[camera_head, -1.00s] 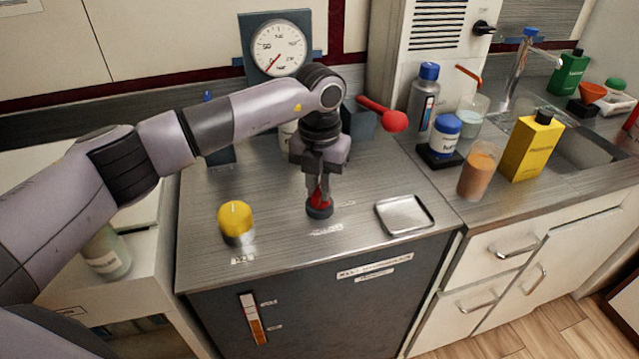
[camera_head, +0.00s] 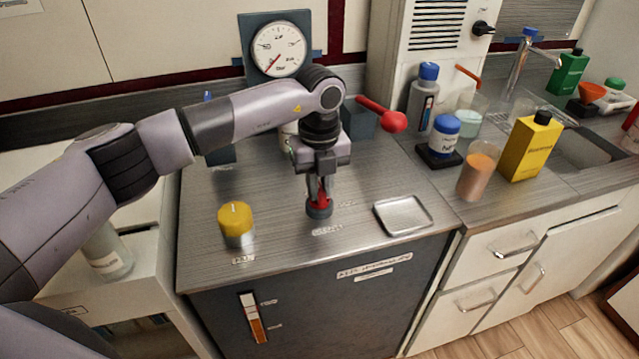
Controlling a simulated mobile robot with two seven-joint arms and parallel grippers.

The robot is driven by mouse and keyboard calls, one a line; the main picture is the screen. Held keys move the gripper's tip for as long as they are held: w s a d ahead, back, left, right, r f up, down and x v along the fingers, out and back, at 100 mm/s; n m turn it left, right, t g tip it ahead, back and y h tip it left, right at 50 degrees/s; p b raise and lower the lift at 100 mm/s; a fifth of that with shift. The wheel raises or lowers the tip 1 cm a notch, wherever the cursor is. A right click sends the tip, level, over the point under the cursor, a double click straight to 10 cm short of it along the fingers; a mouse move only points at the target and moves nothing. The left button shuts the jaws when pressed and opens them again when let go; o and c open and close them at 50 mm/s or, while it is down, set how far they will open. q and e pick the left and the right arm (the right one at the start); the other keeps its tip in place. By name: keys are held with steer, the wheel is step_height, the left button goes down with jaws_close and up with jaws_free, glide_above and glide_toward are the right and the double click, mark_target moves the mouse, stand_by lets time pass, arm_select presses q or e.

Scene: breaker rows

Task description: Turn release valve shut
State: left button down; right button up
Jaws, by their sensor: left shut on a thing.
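A red valve knob (camera_head: 321,200) on a dark round base (camera_head: 319,211) stands on the steel counter top, near its front middle. It is probably the release valve; its label is too small to read. My left gripper (camera_head: 319,192) points down from above and is shut on the red knob, with its fingers on either side. The fingers hide part of the knob. My right gripper is not in view.
A yellow-capped knob (camera_head: 236,224) stands to the left and a metal tray (camera_head: 403,215) lies to the right. A red-ended lever (camera_head: 392,121) and a pressure gauge (camera_head: 278,49) are behind. Bottles, including a yellow one (camera_head: 530,146), stand at right.

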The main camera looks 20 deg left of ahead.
arm_select(q)
steer(key=shift+w+r, duration=0.1)
stand_by(0.3)
steer(key=c, duration=1.1)
jaws_free()
steer(key=shift+r+b, duration=0.45)
steer(key=shift+r, duration=3.1)
